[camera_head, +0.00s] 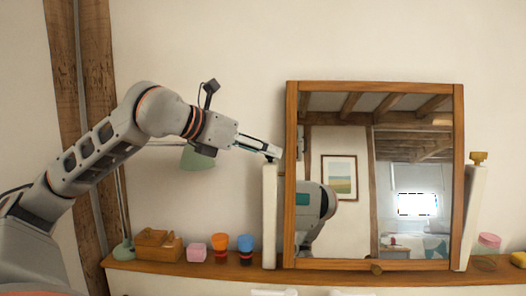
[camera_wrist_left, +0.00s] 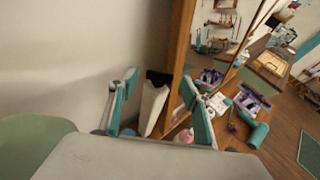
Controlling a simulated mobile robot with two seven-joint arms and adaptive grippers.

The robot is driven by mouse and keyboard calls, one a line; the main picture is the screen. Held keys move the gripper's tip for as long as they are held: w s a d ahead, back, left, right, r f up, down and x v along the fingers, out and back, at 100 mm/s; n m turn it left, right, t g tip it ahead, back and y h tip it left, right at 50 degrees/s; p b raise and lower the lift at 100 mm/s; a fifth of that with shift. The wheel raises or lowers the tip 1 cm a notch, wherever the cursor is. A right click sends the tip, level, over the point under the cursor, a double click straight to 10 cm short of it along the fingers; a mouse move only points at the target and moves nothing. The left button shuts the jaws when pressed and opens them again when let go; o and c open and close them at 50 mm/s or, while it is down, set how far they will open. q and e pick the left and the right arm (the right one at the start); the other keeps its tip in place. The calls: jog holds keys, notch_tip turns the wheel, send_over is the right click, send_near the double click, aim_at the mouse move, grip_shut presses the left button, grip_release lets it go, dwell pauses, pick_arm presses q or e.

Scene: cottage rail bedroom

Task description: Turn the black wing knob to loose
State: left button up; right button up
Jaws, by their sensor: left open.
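A wood-framed mirror (camera_head: 374,88) stands between two pale posts on the shelf. The black wing knob (camera_wrist_left: 157,77) shows in the left wrist view as a dark piece at the top of the left post (camera_head: 269,220); its wing shape and angle are unclear. In the head view my gripper hides it. My left gripper (camera_head: 274,153) is at the top of that post. In the left wrist view my left gripper (camera_wrist_left: 160,82) is open, with the knob appearing between its two teal-padded fingers; I cannot tell whether they touch it. My right gripper is not in view.
A brass-coloured knob (camera_head: 479,158) tops the right post (camera_head: 472,215). The shelf (camera_head: 230,272) holds a wooden box (camera_head: 158,246), a pink jar (camera_head: 196,248), two cups (camera_head: 220,249) and a green lamp (camera_head: 197,158). The mirror frame is close beside my left gripper.

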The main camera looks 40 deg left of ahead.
pick_arm(q)
jog(key=shift+w+f, duration=0.15)
jog(key=shift+w, duration=0.2)
jog(key=c, duration=1.1)
jog(key=shift+c, duration=0.2)
